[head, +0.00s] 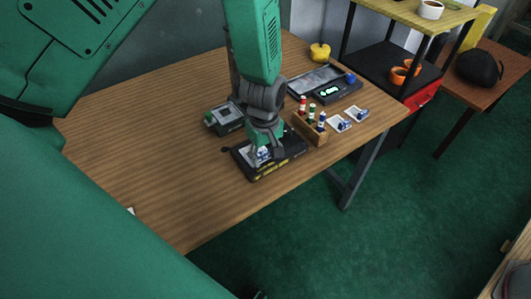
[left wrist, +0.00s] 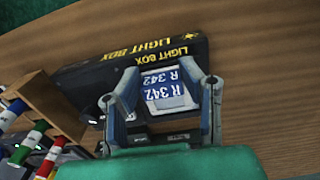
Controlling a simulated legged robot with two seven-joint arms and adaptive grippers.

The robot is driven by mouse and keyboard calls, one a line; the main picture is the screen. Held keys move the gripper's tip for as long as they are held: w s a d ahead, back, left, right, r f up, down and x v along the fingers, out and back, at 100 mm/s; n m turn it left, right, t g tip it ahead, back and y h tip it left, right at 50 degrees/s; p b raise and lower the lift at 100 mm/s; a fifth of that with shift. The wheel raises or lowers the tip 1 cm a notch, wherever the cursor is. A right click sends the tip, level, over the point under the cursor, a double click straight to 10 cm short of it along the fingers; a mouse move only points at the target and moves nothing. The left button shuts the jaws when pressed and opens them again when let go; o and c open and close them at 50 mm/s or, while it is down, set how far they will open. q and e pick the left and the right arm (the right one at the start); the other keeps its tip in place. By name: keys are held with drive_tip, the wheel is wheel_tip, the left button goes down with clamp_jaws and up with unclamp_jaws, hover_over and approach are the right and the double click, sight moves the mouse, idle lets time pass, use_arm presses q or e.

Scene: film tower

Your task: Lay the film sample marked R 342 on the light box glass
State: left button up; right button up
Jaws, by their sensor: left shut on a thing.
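The film sample marked R 342 (left wrist: 168,96) is a small pale frame with blue labels; it sits between my left fingers in the left wrist view. My left gripper (left wrist: 166,84) is shut on it. In the head view the left gripper (head: 264,150) points down over the black light box (head: 288,163), near the table's front edge. The light box (left wrist: 92,72) shows yellow "LIGHT BOX" lettering in the left wrist view. The sample is over the box; I cannot tell whether it touches the glass, which is mostly hidden. My right gripper is not in view.
A wooden rack (head: 318,138) with several coloured bottles stands close right of the light box. Two more samples (head: 341,124) lie beyond it. A grey device (head: 224,119) and a tray-like device with a green display (head: 330,92) stand behind. The table's left is mostly clear.

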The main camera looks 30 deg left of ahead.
use_arm(q)
drive_tip(key=shift+a, duration=0.2)
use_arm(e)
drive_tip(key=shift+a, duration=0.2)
use_arm(q)
drive_tip(key=o, duration=1)
drive_tip(key=shift+a+f, duration=0.1)
drive_tip(key=shift+a, duration=0.05)
drive_tip(key=o, duration=0.6)
drive_tip(key=shift+d, duration=0.2)
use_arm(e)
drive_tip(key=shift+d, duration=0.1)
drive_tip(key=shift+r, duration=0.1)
use_arm(q)
wheel_tip(320, 180, up, 7)
drive_tip(key=p, duration=0.6)
drive_tip(key=shift+p, duration=0.4)
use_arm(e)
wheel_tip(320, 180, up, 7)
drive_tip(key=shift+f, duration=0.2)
